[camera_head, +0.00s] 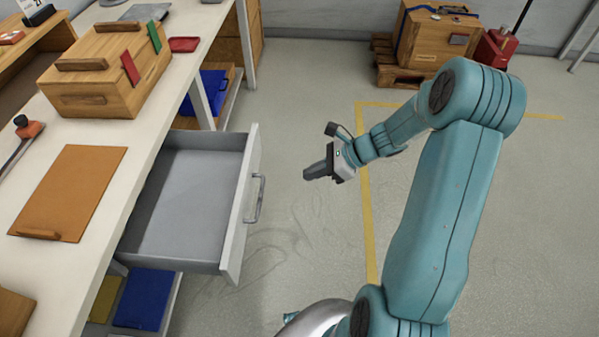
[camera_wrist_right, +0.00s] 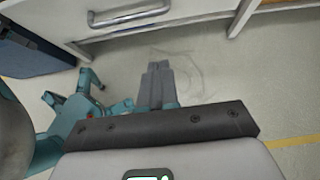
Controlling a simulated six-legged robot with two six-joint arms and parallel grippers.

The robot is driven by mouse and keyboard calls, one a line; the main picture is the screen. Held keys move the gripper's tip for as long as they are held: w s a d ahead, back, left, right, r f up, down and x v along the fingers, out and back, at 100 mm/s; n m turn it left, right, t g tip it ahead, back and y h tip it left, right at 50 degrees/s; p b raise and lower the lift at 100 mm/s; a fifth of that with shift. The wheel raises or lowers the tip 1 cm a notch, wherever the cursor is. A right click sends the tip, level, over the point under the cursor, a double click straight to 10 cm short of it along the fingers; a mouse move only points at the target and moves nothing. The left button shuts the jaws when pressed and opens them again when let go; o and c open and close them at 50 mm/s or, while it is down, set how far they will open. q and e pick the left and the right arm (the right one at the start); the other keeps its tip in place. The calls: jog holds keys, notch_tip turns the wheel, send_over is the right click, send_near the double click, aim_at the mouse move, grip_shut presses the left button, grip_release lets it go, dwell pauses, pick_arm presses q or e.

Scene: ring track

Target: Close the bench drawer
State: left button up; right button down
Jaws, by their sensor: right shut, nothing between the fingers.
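The bench drawer (camera_head: 190,205) is grey, empty and pulled well out from under the bench (camera_head: 105,215) in the head view. Its front panel carries a metal bar handle (camera_head: 258,198), which also shows at the top of the right wrist view (camera_wrist_right: 128,14). My right gripper (camera_head: 308,174) is shut and empty, to the right of the handle and apart from it. In the right wrist view its dark fingers (camera_wrist_right: 158,72) are together, pointing at bare floor just below the drawer front. My left gripper is in neither view.
A wooden box (camera_head: 95,85), a brown board (camera_head: 70,190) and small coloured pieces lie on the bench top. Blue bins (camera_head: 205,95) sit on shelves below. A crate on a pallet (camera_head: 425,45) stands at the back.

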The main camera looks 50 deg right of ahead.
jog(key=w+a+f, duration=0.4)
jog(key=w+a, duration=0.2)
jog(key=w, duration=0.1)
jog(key=shift+w+a+f, duration=0.15)
jog(key=shift+w+a, duration=0.05)
